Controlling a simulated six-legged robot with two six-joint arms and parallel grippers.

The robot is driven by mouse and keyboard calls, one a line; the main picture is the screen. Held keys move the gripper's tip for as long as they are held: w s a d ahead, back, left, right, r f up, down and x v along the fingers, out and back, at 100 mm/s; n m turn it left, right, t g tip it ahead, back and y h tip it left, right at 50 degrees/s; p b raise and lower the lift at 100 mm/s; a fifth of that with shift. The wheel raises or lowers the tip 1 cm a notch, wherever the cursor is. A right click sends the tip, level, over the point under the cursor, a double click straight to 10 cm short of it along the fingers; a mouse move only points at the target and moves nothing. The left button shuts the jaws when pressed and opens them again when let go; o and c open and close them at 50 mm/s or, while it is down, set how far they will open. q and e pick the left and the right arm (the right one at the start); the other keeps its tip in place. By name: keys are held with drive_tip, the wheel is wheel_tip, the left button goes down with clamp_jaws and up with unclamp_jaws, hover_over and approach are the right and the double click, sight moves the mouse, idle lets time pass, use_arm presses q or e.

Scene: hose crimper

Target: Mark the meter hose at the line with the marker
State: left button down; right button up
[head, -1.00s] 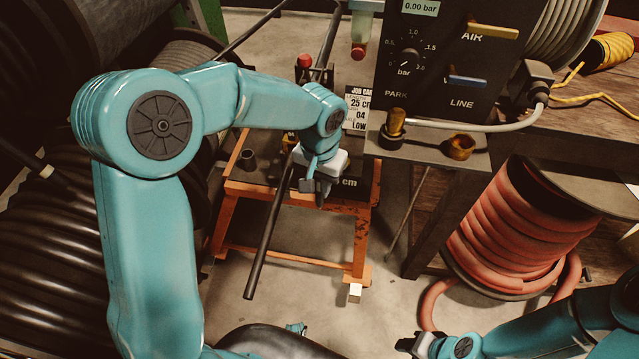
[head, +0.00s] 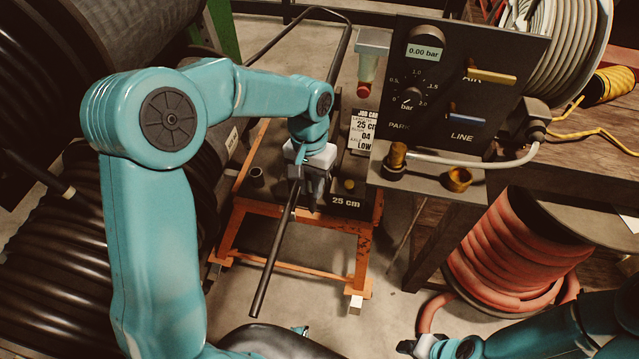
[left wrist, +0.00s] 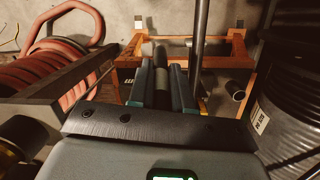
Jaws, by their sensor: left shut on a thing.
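A black hose (head: 276,245) runs from its free end at the lower front, up past my left gripper. Farther back a black hose length (head: 341,55) bends at the top. My left gripper (head: 313,203) is shut on a small grey thing, seemingly the marker (left wrist: 149,52), between its fingers in the left wrist view. The hose passes close beside the gripper; I cannot tell whether they touch. In the left wrist view the hose (left wrist: 199,45) runs just right of the fingers. No line on the hose can be made out. My right gripper (head: 416,346) is at the bottom edge, its jaws unclear.
An orange stand (head: 358,245) carries a dark block labelled 25 cm (head: 347,201). A job card (head: 362,132) stands behind it. The gauge panel (head: 450,85) is to the right, above a red hose reel (head: 510,260). Large black hose drums (head: 50,240) fill the left side.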

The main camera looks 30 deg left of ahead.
use_arm(q)
drive_tip(key=a+r+n+h+p, duration=0.1)
drive_tip(key=a+r+n+p, duration=0.1)
drive_tip(key=a+r+p, duration=0.7)
use_arm(e)
wheel_tip(320, 180, up, 12)
drive_tip(key=p, duration=0.1)
use_arm(q)
drive_tip(key=w+d+b+x, duration=0.1)
drive_tip(key=b+x, duration=0.3)
drive_tip(key=x, duration=0.3)
drive_tip(key=shift+s+g, duration=0.3)
drive_tip(key=shift+s, duration=0.05)
use_arm(e)
drive_tip(key=shift+s+f, duration=0.1)
drive_tip(key=shift+f, duration=2.25)
use_arm(q)
drive_tip(key=shift+f+b, duration=0.6)
drive_tip(key=shift+f, duration=0.05)
use_arm(e)
drive_tip(key=shift+f, duration=0.4)
use_arm(q)
wheel_tip(320, 180, up, 7)
drive_tip(key=p, duration=0.5)
use_arm(e)
wheel_tip(320, 180, up, 5)
